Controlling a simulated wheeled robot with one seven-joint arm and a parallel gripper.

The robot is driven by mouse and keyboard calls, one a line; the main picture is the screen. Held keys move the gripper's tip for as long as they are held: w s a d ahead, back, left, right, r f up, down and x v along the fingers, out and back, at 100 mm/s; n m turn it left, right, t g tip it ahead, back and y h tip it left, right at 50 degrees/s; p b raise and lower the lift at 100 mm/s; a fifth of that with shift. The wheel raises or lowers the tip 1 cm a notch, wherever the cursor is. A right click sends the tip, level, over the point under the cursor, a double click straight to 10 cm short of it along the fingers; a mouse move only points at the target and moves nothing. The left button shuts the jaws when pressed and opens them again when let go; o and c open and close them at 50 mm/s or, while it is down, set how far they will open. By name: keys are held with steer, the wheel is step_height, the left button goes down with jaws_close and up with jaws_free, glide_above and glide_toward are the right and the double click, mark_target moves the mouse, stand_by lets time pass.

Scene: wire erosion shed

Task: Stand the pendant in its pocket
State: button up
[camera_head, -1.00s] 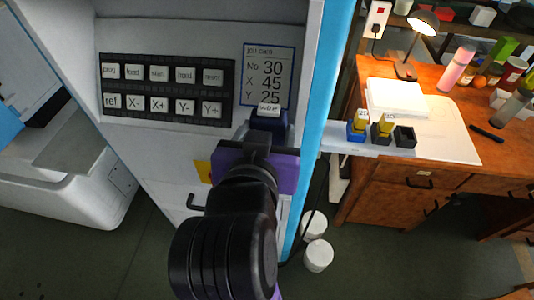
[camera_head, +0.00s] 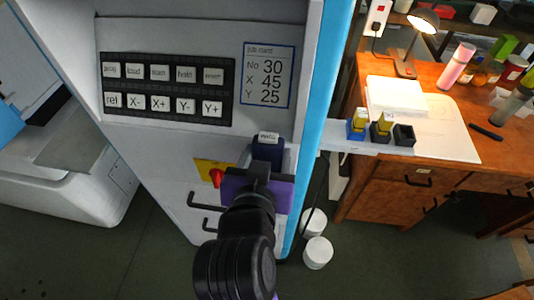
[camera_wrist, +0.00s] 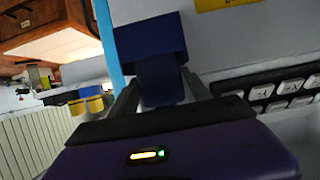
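The pendant (camera_head: 268,154) is a dark blue block with a white label at its top, held upright against the front of the pale machine. My gripper (camera_head: 262,172), with its purple body, is in front of it and hides its lower part. In the wrist view, which looks upside down, the pendant (camera_wrist: 160,84) sits between the two fingers of my gripper (camera_wrist: 160,95), shut on it. A wider dark blue box, seemingly the pocket (camera_wrist: 145,38), meets the pendant's far end. How deep the pendant is in it I cannot tell. The head view hides that box.
The key panel (camera_head: 168,88) and job card (camera_head: 269,75) are above left and above. A red knob on a yellow plate (camera_head: 215,172) and a black handle (camera_head: 204,202) are close by on the left. A shelf with small blocks (camera_head: 365,150) juts out at right.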

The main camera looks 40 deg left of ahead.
steer(key=o, duration=0.4)
steer(key=shift+o, duration=0.2)
steer(key=shift+r, duration=0.2)
steer(key=v, duration=1.2)
steer(key=shift+b, duration=0.3)
steer(key=shift+f, duration=0.1)
steer(key=w+d+f+m+t+h, duration=0.1)
steer(key=d+f, duration=0.6)
steer(key=d, duration=0.3)
steer(key=d+f+h, duration=0.1)
steer(key=d+f, duration=0.6)
steer(key=d, duration=0.4)
steer(key=s+d+r+m+t+h, duration=0.1)
steer(key=s+d+m+h, duration=0.4)
steer(key=s+d, duration=0.9)
steer(key=shift+s+d+r+t, duration=0.2)
steer(key=shift+d+r+t, duration=0.1)
steer(key=shift+d+t, duration=0.5)
